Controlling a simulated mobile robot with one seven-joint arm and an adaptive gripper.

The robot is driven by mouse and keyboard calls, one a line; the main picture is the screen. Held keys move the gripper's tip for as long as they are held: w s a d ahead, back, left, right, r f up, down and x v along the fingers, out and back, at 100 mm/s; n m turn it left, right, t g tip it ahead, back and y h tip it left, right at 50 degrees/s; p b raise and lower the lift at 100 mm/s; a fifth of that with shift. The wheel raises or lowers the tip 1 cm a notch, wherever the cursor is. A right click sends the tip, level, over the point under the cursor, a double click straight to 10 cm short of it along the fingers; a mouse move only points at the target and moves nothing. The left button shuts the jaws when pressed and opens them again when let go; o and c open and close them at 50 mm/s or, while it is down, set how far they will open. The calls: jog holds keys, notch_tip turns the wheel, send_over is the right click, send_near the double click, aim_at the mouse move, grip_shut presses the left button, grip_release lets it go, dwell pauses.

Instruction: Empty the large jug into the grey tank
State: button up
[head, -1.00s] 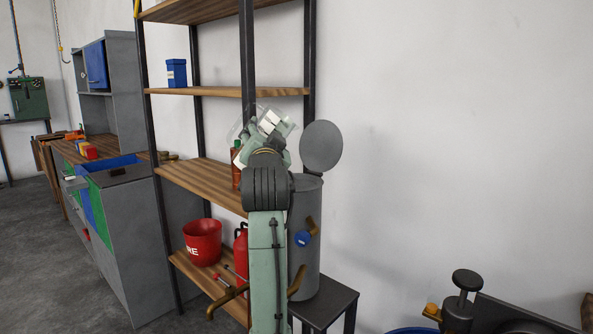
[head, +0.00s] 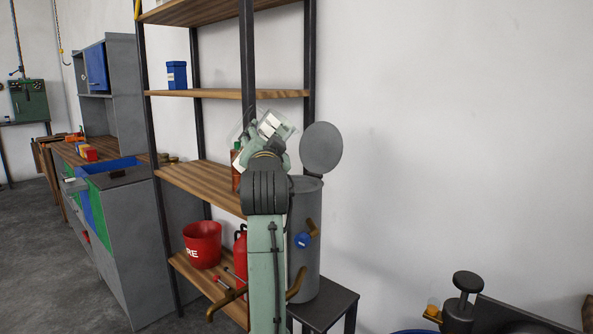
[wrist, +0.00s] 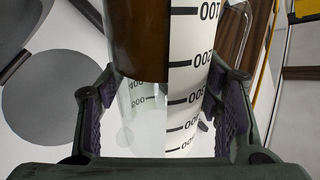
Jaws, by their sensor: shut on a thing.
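The large jug (head: 271,124) is clear, with a white scale strip. It is tilted above the middle shelf, left of the grey tank (head: 305,250), and partly hidden by my arm. In the wrist view my gripper (wrist: 168,95) is shut on the jug (wrist: 190,110), one dark pad on each side.
The tank stands on a dark stand (head: 330,304) beside a wooden shelf rack (head: 195,180). The jug is near a rack post. A red bucket (head: 202,246) and a red container (head: 240,246) are on the low shelf. A bottle (head: 236,170) stands on the middle shelf.

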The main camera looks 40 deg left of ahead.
jog(key=shift+f+m+b, duration=0.25)
jog(key=shift+m+b, duration=0.05)
jog(key=shift+m, duration=0.1)
jog(key=shift+s+f, duration=0.1)
dwell(0.8)
jog(key=shift+a+f, duration=0.1)
jog(key=shift+f+m, duration=0.1)
jog(key=shift+m, duration=0.4)
jog(key=shift+t+b, duration=0.3)
jog(key=shift+f+m, duration=0.15)
jog(key=shift+m, duration=0.25)
jog(key=shift+f+m, duration=0.1)
jog(key=shift+m, duration=0.2)
dwell(0.5)
jog(key=shift+s+a+f+m+t+h+b, duration=0.1)
jog(key=shift+f+m+t+h+b, duration=0.15)
jog(key=shift+m, duration=0.3)
jog(key=shift+m+t+h+b, duration=0.15)
jog(key=shift+m+b, duration=0.15)
jog(key=shift+m, duration=0.25)
dwell(0.9)
